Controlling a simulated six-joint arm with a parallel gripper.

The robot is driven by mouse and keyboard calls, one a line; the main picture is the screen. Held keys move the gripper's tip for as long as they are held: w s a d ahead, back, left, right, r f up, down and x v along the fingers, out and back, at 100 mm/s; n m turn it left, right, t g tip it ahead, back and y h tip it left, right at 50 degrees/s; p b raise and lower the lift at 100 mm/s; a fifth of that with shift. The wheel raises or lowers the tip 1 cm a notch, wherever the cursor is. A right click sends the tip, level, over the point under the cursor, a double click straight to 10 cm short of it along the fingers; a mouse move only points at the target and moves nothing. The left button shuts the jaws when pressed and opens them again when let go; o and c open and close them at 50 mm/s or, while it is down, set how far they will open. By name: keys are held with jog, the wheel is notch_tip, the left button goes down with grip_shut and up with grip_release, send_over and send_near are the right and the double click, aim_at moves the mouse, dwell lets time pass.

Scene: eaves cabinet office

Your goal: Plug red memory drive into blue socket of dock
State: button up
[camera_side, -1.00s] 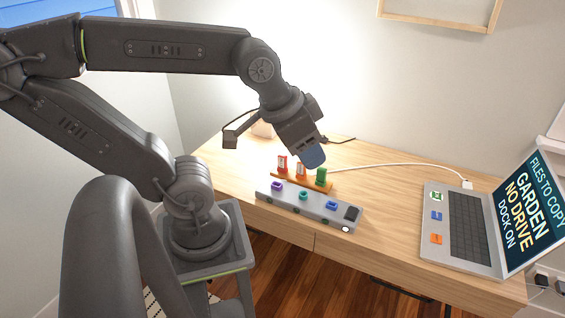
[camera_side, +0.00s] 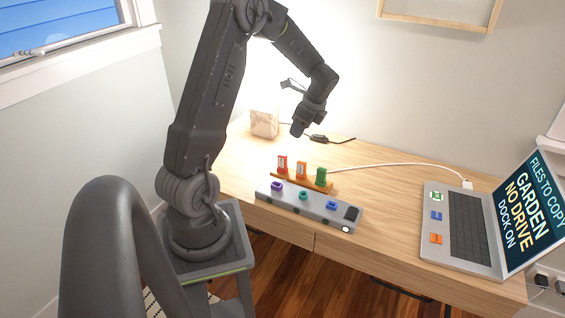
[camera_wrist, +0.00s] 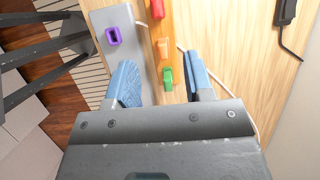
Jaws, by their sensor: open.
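The red memory drive (camera_side: 282,163) stands upright at the left end of an orange rack (camera_side: 300,182). In the wrist view the red drive (camera_wrist: 157,9) is at the top edge, partly cut off. The grey dock (camera_side: 316,208) lies in front of the rack, and its blue socket (camera_side: 332,205) is empty, right of the teal one. In the wrist view the dock's blue socket is not visible.
An orange drive (camera_side: 301,170) and a green drive (camera_side: 321,177) stand beside the red one. The dock also has a purple socket (camera_side: 277,187) and a teal socket (camera_side: 303,195). A laptop (camera_side: 466,228) is at right. A white cable (camera_side: 400,165) crosses the desk.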

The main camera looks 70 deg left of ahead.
send_near(284, 156)
notch_tip(284, 156, down, 5)
jog(key=a, duration=0.2)
jog(key=s+f, duration=0.1)
jog(key=f, duration=0.1)
jog(key=s+a+f, duration=0.1)
jog(key=f, duration=0.1)
jog(key=shift+s, duration=0.35)
jog(key=shift+s+a+f, duration=0.1)
jog(key=shift+a+f, duration=0.1)
jog(key=shift+f, duration=0.35)
jog(key=shift+c, duration=0.3)
grip_shut()
